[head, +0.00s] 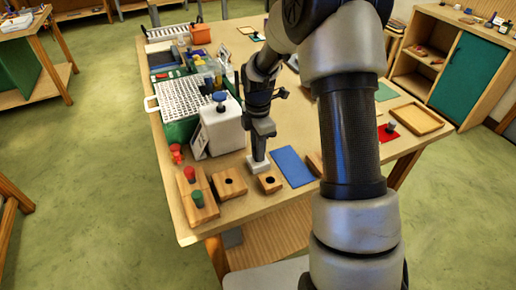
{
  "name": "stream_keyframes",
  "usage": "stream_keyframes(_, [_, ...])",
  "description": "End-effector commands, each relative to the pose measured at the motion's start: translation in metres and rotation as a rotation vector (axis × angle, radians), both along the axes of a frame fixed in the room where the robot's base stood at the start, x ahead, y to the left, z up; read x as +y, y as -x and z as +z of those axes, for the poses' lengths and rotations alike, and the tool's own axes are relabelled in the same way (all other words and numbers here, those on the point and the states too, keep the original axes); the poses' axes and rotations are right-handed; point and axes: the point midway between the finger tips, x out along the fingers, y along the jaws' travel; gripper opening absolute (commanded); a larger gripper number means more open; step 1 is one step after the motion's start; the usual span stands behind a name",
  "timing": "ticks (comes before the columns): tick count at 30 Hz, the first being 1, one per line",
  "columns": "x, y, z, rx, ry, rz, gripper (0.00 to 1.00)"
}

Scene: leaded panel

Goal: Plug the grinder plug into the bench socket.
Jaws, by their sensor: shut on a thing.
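My gripper (259,152) points down near the bench's front edge, with its fingertips close together just above a small white block (260,167). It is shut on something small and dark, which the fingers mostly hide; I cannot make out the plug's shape. The white block stands on the bench and looks like the socket. I cannot tell whether the held thing touches it or is in it. A green-based unit with a white grid top (184,98), possibly the grinder, stands to the left. No cord can be made out.
A white box with a blue knob (221,132) stands close left of my gripper. Wooden blocks with holes (222,191) and a board with red and green knobs (189,211) lie along the front edge. A blue sheet (292,167) lies to the right.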

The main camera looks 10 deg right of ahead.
Motion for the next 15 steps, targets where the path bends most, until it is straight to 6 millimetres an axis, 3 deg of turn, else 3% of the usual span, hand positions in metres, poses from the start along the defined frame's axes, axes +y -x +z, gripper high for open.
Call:
stream_keyframes(1, [0.0000,0.0016,-0.0039,0.005,0.000,0.000,0.01])
stream_keyframes(2, [0.0000,0.0016,-0.0036,0.005,0.000,0.000,0.24])
stream_keyframes(6, [0.0000,0.0013,-0.0029,0.004,0.000,0.000,0.45])
stream_keyframes(15, [0.0001,0.0007,-0.0005,0.002,0.000,0.000,0.45])
